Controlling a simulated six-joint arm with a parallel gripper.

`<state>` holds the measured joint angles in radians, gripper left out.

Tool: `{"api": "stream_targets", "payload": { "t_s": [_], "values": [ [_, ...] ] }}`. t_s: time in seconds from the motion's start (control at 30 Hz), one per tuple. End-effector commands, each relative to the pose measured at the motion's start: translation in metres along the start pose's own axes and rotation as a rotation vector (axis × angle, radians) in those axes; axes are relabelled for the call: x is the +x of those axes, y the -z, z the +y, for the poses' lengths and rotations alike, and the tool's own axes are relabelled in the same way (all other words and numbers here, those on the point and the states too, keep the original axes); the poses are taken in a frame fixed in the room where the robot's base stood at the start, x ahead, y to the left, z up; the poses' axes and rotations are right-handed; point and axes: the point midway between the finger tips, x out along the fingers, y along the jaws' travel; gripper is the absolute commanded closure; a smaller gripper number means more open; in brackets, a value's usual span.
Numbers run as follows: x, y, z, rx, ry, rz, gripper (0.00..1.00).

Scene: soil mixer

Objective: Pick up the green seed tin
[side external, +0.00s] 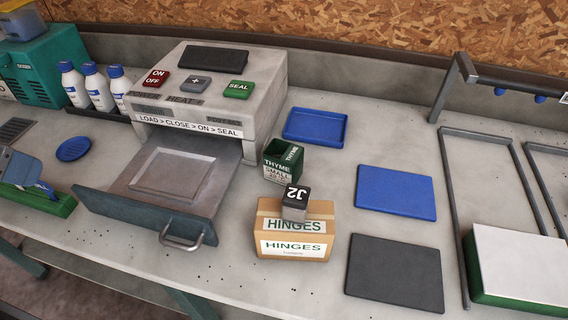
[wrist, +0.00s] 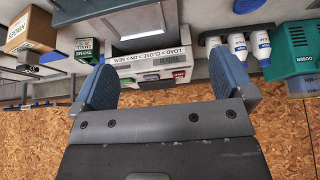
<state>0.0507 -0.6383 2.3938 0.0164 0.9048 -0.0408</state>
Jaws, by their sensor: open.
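The green seed tin (side external: 283,160) is a small open-topped box with a dark green upper part and a pale label reading THYME SMALL. It stands upright on the bench, right of the sealing machine's drawer and behind the cardboard HINGES box. In the wrist view, which looks upside down, the tin (wrist: 87,48) shows small at the upper left, beyond the left finger. My gripper (wrist: 162,85) is open, its two blue fingers wide apart with nothing between them. It is apart from the tin. My gripper does not show in the side external view.
A blue tray (side external: 315,127) lies behind; blue (side external: 396,192) and dark (side external: 394,272) mats lie right.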

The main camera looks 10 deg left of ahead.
Motion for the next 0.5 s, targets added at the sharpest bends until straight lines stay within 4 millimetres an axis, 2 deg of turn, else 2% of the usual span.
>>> {"api": "stream_targets", "payload": {
  "t_s": [0.1,0.27,0.4,0.5],
  "values": [
    [0.004,0.044,0.020,0.027,-0.018,-0.022,0.00],
    [0.020,0.101,0.059,0.058,-0.036,-0.043,0.00],
    [0.045,0.141,0.104,0.086,-0.049,-0.058,0.00],
    [0.068,0.163,0.142,0.107,-0.057,-0.068,0.00]
  ]
}}
